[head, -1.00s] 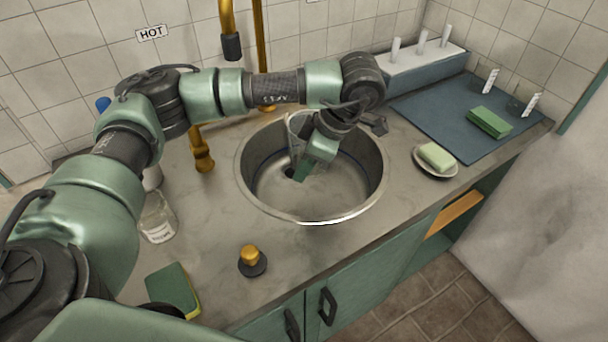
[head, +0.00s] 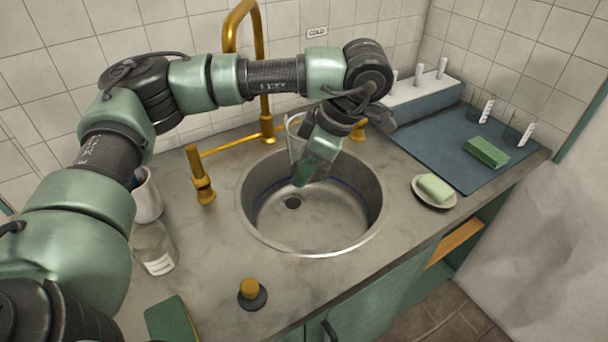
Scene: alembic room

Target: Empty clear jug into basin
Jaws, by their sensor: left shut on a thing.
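The round metal basin (head: 290,228) is sunk into the counter, with a dark drain hole on its floor. The clear jug (head: 294,130) is at the basin's back rim, mostly hidden behind my left gripper (head: 304,172). My left gripper is shut on the jug, its fingers pointing down over the back part of the basin. I cannot tell how far the jug is tilted or whether liquid is left in it. My right gripper is not in view.
A brass tap (head: 262,90) rises behind the basin. A glass bottle (head: 154,246), a white cup (head: 148,196), a sponge (head: 172,322) and a brass-topped stopper (head: 251,293) stand left and front. A soap dish (head: 434,199) and a blue mat (head: 420,130) are right.

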